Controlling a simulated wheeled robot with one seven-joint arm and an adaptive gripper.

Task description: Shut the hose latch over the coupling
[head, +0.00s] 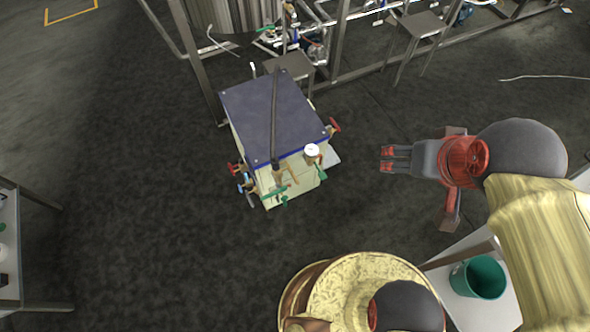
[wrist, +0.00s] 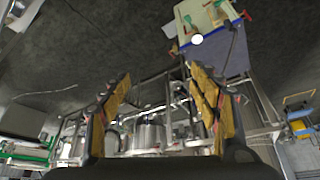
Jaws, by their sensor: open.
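A dark hose (head: 275,118) runs across the blue top of a pale box-shaped unit (head: 283,125) in the middle of the head view. It ends near brass-coloured fittings (head: 287,172) at the unit's front edge. The coupling and its latch are too small to tell apart among these fittings. My gripper (head: 387,160) is open and empty, to the right of the unit and clearly apart from it. In the wrist view its two fingers (wrist: 160,82) stand wide apart with nothing between them, and the unit's blue top (wrist: 217,52) shows upside down beyond them.
Red, blue and green valve handles (head: 280,193) and a white round cap (head: 312,150) project from the unit's front. A frame with tanks (head: 225,14) and stools (head: 420,24) stands behind. A green bin (head: 478,277) is at lower right. Open floor surrounds the unit's left and front.

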